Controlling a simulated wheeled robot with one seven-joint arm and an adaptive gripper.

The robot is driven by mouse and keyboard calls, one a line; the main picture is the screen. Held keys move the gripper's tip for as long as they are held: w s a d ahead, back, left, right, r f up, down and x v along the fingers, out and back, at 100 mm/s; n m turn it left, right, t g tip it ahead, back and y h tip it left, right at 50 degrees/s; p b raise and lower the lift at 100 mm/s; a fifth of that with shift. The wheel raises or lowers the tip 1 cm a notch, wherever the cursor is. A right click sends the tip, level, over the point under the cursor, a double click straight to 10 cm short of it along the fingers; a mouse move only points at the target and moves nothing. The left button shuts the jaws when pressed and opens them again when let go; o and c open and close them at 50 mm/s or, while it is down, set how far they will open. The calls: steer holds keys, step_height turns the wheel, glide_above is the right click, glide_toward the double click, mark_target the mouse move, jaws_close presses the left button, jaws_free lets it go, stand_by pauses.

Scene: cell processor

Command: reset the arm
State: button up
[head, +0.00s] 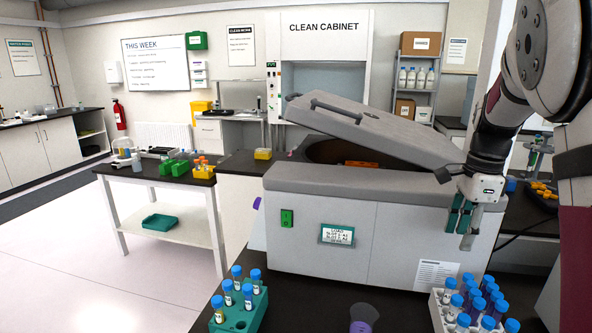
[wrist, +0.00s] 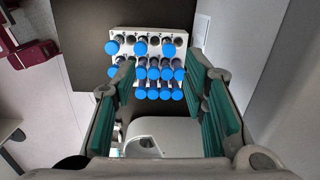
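My gripper (head: 463,236) hangs pointing down at the right of the head view, in front of the right part of the grey centrifuge-like machine (head: 330,232). In the wrist view the teal-padded fingers (wrist: 161,70) stand wide apart with nothing held between them, so it is open. A white rack (wrist: 188,46) of blue-capped tubes lies beyond the fingertips there. The same rack (head: 437,312) is at the bottom right of the head view, below my gripper and apart from it.
The machine's lid (head: 375,130) is tilted open, with its right end close to my wrist. A teal rack (head: 240,318) with several blue-capped tubes and a purple-tinted cup (head: 363,318) stand on the dark bench (head: 310,300). A white side table (head: 150,183) is at left.

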steer(key=s+a+r+n+t, duration=0.2)
steer(key=s+a+n, duration=0.6)
steer(key=s+n, duration=0.2)
steer(key=s+a+r+n+t, duration=0.3)
steer(key=s+a+n, duration=0.6)
steer(key=s, duration=0.5)
steer(key=shift+a+r+n, duration=0.25)
steer(key=shift+a+n, duration=0.05)
steer(key=shift+n, duration=0.5)
